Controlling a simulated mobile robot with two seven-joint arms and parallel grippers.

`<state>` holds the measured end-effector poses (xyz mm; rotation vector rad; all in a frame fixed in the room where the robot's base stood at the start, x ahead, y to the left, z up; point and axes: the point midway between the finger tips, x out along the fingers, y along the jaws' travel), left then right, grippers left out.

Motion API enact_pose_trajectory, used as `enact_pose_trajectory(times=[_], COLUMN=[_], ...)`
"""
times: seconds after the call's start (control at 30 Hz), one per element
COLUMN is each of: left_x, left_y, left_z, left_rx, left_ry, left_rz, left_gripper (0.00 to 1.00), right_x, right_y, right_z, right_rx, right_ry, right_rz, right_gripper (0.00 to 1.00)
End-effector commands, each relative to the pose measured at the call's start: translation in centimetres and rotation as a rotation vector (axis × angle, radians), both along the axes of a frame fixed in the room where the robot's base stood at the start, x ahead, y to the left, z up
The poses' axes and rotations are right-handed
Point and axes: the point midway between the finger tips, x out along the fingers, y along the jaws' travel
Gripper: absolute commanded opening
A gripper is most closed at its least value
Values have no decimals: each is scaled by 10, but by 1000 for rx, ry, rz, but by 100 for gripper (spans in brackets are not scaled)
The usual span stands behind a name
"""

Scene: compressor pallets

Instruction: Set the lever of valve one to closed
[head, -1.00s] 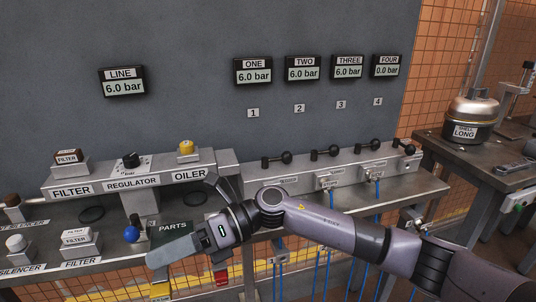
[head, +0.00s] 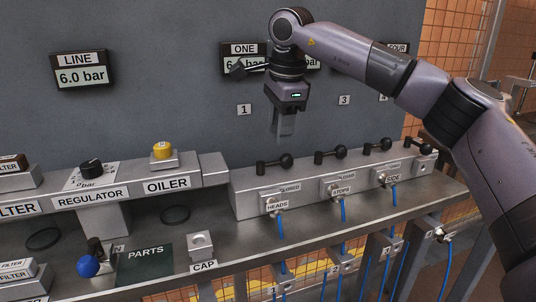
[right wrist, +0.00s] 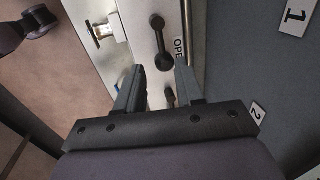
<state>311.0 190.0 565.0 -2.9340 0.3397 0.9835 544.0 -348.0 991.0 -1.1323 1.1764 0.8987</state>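The lever of valve one (head: 274,161) is a black handle with a ball end on the leftmost valve of the grey bank. It lies along the bank, ball end to the right. My right gripper (head: 285,138) points down just above and behind it, not touching it. In the right wrist view, a black lever (right wrist: 158,38), apparently valve one's, lies beyond the fingers beside a label partly reading "OPE". The right gripper (right wrist: 157,85) is open, its fingers apart. Part of another black lever shows between them. My left gripper is not in view.
More black levers, including valve two's (head: 330,155), stand to the right on the same bank. The wall behind carries the ONE gauge (head: 243,48), partly covered by my arm. A shelf with a cap block (head: 201,246) and a PARTS mat (head: 145,260) lies in front.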

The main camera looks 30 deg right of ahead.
Motion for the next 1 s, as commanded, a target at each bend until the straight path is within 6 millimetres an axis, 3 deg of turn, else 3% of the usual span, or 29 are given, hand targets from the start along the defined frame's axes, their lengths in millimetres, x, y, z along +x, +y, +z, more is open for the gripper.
enact_pose_trajectory(times=[0.13, 0.53, 0.9, 0.97, 1.0], left_x=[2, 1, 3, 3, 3], left_y=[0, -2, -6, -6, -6], left_z=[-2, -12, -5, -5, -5], left_rx=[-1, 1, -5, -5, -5], left_ry=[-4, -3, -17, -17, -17], left_rz=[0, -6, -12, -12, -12], left_gripper=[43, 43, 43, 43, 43], right_x=[0, 10, 12, 12, 12], right_y=[-7, -8, -8, -8, -8], right_z=[-5, -60, -67, -66, -66], right_rx=[-17, -13, -12, -12, -12], right_ry=[1, -1, -2, -2, -2], right_rz=[-9, -9, -7, -7, -7], right_gripper=[37, 37, 37, 21, 8])
